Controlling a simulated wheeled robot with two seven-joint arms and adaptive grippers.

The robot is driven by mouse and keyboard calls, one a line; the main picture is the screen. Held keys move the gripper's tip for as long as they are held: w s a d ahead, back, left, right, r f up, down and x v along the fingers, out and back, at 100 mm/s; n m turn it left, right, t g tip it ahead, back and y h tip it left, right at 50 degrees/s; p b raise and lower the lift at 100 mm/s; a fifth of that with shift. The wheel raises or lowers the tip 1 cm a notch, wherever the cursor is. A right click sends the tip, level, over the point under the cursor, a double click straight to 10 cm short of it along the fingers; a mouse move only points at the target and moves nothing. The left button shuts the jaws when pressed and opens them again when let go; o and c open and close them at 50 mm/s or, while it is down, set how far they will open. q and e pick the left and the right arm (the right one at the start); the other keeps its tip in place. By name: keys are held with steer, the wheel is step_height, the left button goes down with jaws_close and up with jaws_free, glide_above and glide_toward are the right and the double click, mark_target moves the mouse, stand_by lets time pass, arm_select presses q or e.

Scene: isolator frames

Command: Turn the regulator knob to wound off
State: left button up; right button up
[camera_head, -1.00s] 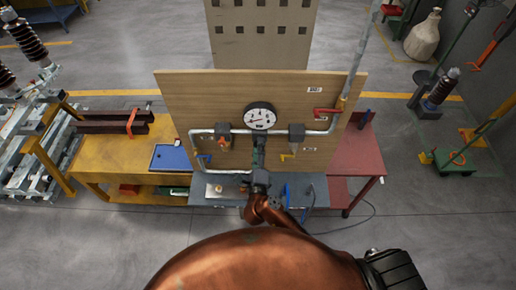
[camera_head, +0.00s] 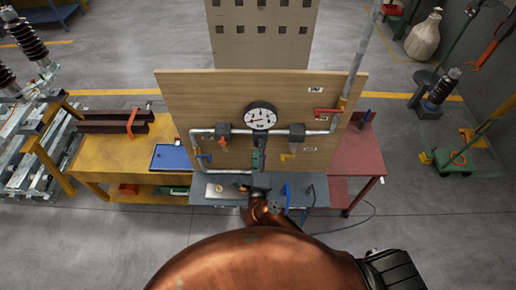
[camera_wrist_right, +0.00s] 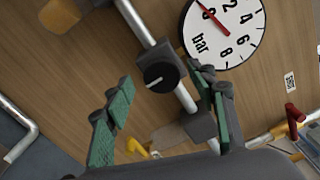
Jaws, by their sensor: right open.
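The regulator knob (camera_wrist_right: 158,77) is black with a pale pointer line, on a grey regulator body in the pipe below the gauge. The round white pressure gauge (camera_head: 260,117) has a red needle and is marked "bar" in the wrist view (camera_wrist_right: 225,30). My right gripper (camera_head: 259,158) is in front of the board, below the gauge, and hides the knob in the head view. In the wrist view its green-padded fingers (camera_wrist_right: 162,85) are apart, with the knob showing between them. I cannot tell the remaining depth between fingertips and knob. My left gripper is not in view.
A wooden board (camera_head: 180,95) carries the pipes. A red-handled valve (camera_head: 326,112) is at the right and a blue-handled valve (camera_head: 204,156) at the left. A grey bench (camera_head: 228,198) stands below, between a yellow table (camera_head: 115,165) and a red table (camera_head: 365,160).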

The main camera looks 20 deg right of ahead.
steer(key=v, duration=1)
steer(key=shift+s, duration=0.3)
